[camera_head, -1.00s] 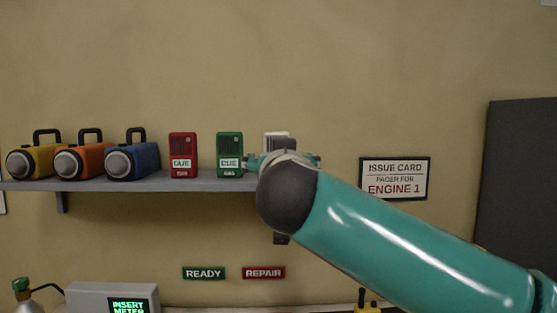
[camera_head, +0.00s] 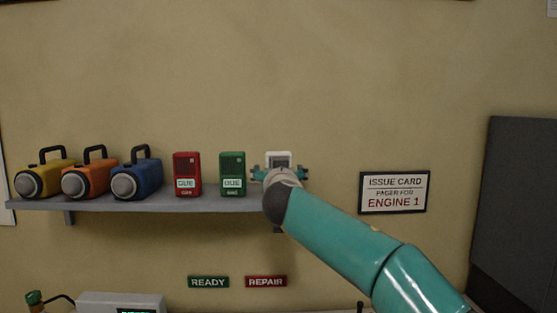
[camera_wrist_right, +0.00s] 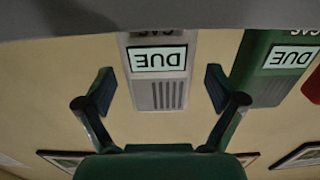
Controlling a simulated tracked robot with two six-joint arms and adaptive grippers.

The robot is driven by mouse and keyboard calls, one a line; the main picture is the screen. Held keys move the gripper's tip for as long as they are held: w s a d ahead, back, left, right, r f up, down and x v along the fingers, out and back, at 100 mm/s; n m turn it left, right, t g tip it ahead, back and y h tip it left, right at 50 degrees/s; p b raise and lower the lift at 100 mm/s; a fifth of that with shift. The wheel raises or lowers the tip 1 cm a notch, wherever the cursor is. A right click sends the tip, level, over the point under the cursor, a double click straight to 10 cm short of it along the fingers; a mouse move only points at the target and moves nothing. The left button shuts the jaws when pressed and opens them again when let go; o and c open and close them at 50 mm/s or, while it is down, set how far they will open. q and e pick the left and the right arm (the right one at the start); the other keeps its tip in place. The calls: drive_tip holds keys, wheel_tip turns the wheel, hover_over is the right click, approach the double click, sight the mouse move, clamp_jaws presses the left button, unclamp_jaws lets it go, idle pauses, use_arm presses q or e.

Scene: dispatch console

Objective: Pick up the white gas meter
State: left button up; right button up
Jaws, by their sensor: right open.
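The white gas meter (camera_head: 278,156) stands at the right end of the wall shelf, its lower part hidden behind my right gripper (camera_head: 280,174). In the right wrist view the meter (camera_wrist_right: 158,95) appears upside down, with a "DUE" label and a grey grille. My right gripper (camera_wrist_right: 159,88) is open there, one finger on each side of the meter with a gap at both sides. My left gripper is not in view.
A green meter (camera_head: 232,173) stands close to the left of the white one, then a red meter (camera_head: 187,173). Blue, orange and yellow lamp-like devices fill the left of the shelf (camera_head: 160,205). A sign (camera_head: 394,192) hangs at the right.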

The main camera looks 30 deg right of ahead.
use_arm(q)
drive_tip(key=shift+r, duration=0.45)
use_arm(e)
drive_tip(key=shift+w+d, duration=0.35)
drive_tip(key=shift+w, duration=0.25)
drive_tip(key=shift+c, duration=0.2)
drive_tip(key=c, duration=1.4)
drive_tip(key=shift+s+a+f+b, duration=0.2)
drive_tip(key=shift+s+a+b, duration=0.15)
drive_tip(key=shift+s+b, duration=0.3)
drive_tip(key=shift+b+v, duration=0.6)
drive_tip(key=shift+v, duration=0.55)
drive_tip(key=shift+s+a+r, duration=0.15)
drive_tip(key=shift+s+a, duration=0.1)
drive_tip(key=shift+a, duration=0.05)
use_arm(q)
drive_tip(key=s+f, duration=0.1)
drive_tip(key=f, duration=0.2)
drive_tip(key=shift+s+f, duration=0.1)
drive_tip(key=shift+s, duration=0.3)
use_arm(e)
drive_tip(key=o, duration=1.4)
drive_tip(key=shift+s+d, duration=0.1)
drive_tip(key=shift+s, duration=0.05)
